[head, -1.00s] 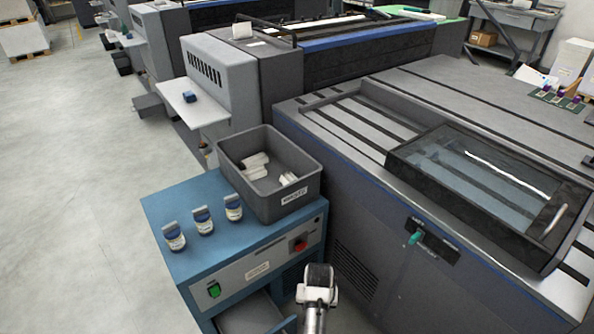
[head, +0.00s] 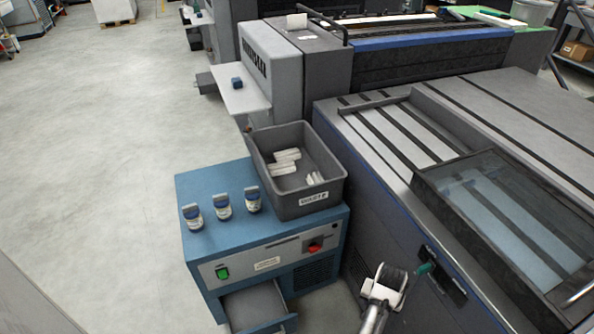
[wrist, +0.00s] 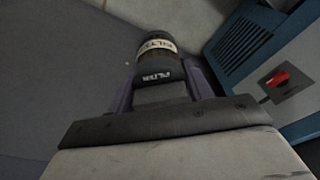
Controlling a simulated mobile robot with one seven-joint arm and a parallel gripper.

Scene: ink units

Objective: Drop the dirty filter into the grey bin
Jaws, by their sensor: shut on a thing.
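The grey bin (head: 276,203), labelled as waste, stands on top of the blue cabinet in the head view. Several white pieces lie inside it. The filter (wrist: 156,52) is a dark cylinder with a pale lettered band in the wrist view. My gripper (wrist: 163,88) is shut on the filter, with a finger on each side of it. In the head view my gripper (head: 392,279) is at the lower middle, in front of the big machine and to the right of the cabinet, lower in the picture than the bin. The filter cannot be made out there.
The grey machine (head: 385,215) stands close on the right. The floor at left is clear.

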